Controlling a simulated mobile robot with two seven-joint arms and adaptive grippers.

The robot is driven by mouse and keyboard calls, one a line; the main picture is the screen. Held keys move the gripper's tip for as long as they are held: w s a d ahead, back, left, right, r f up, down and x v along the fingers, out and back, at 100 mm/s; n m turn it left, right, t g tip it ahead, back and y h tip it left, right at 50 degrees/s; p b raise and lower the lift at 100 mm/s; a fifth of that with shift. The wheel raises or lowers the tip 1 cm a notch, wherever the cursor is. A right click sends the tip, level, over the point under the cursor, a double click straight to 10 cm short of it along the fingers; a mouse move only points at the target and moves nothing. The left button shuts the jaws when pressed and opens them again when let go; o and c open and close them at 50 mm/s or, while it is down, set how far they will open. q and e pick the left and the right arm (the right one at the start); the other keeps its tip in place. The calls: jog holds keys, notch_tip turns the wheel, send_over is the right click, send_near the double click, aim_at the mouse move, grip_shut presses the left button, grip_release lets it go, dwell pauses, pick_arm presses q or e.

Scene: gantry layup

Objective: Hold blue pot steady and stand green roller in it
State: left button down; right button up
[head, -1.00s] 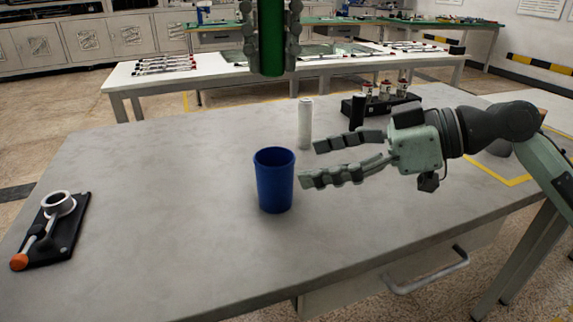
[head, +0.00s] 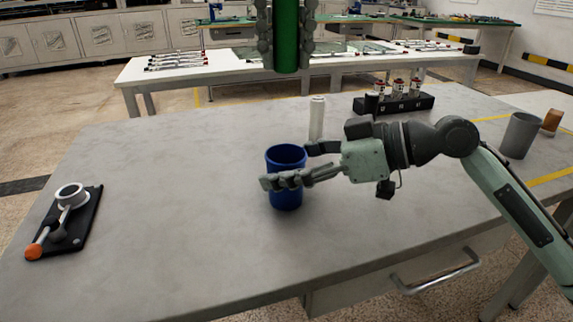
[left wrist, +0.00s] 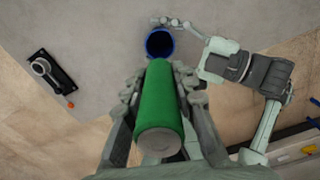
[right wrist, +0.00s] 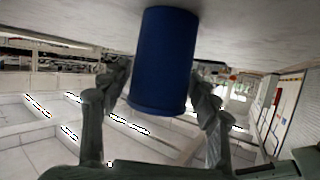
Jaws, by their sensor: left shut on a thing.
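The blue pot (head: 284,158) stands upright and open-topped on the grey table; it also shows from above in the left wrist view (left wrist: 160,43). My right gripper (head: 289,166) is open around the pot, one finger in front and one behind. In the right wrist view the pot (right wrist: 163,60) fills the space between the fingers, with narrow gaps visible. My left gripper (head: 287,45) is shut on the green roller (head: 287,38) and holds it upright, high above the table. In the left wrist view the roller (left wrist: 158,100) lies between the fingers. The pot's floor is hidden.
A white cylinder (head: 317,118) stands just behind the pot. A black rack (head: 395,104) with several small items is farther back. A black fixture (head: 66,225) with a ring and orange knob lies at left. A grey cup (head: 520,136) stands at far right. The table's left-middle is clear.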

jog(key=c, duration=0.8)
pick_arm(q)
notch_tip(320, 180, down, 13)
jog(key=shift+r, duration=0.2)
dwell(0.8)
jog(key=c, duration=1.1)
grip_release()
jog(key=shift+c, duration=0.2)
notch_tip(320, 180, up, 12)
jog(key=shift+r, duration=0.1)
